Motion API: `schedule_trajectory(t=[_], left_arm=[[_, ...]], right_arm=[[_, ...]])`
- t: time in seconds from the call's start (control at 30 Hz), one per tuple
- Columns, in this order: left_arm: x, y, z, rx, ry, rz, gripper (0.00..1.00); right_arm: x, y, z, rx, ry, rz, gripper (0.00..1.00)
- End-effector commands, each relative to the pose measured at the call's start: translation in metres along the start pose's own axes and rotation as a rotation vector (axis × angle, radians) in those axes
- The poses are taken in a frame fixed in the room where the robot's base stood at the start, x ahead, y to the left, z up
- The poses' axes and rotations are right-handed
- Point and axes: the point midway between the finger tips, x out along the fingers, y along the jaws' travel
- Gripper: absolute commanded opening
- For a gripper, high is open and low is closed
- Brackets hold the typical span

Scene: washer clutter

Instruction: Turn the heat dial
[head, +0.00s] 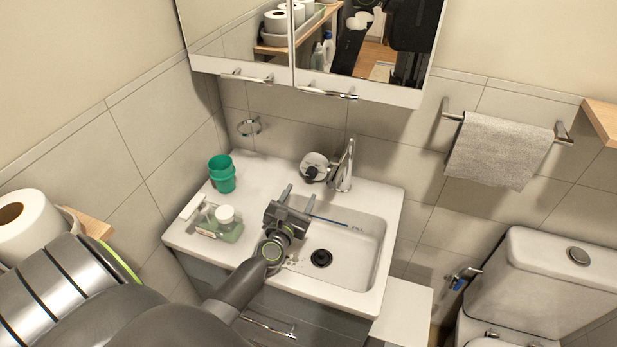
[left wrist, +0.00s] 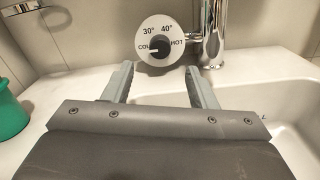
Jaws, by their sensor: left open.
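The heat dial (head: 314,167) is a round white plate with a black knob, on the wall beside the chrome faucet (head: 345,165). In the left wrist view the dial (left wrist: 160,29) shows "30°", "40°", "COLD" partly covered and "HOT"; the dark knob points left toward the cold mark. My left gripper (head: 297,194) is open and empty above the left part of the basin, in front of the dial and apart from it. In the left wrist view the dial lies beyond and between the two fingertips (left wrist: 160,68). My right gripper is not in view.
The white sink (head: 384,232) has a dark drain (head: 321,258). A green cup (head: 222,175) and a small tray with bottles (head: 218,230) stand on its left ledge. A mirror cabinet (head: 360,87) hangs above. A towel (head: 499,151) and a toilet (head: 540,285) are right.

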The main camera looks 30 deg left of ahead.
Motion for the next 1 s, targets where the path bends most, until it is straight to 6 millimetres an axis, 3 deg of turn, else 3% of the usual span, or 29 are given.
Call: schedule_trajectory(t=[0.2,0.4,0.83,1.0], left_arm=[[0.042,0.0,0.0,0.001,-0.002,0.0,0.52],[0.067,0.0,-0.001,0.002,0.0,0.0,0.52],[0.075,0.0,0.0,0.001,0.0,-0.001,0.52],[0.075,0.0,0.0,0.001,0.0,-0.001,0.31]], right_arm=[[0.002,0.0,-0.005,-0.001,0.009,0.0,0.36],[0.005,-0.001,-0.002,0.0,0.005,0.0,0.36],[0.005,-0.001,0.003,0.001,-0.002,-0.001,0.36],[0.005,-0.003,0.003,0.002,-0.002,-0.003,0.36]])
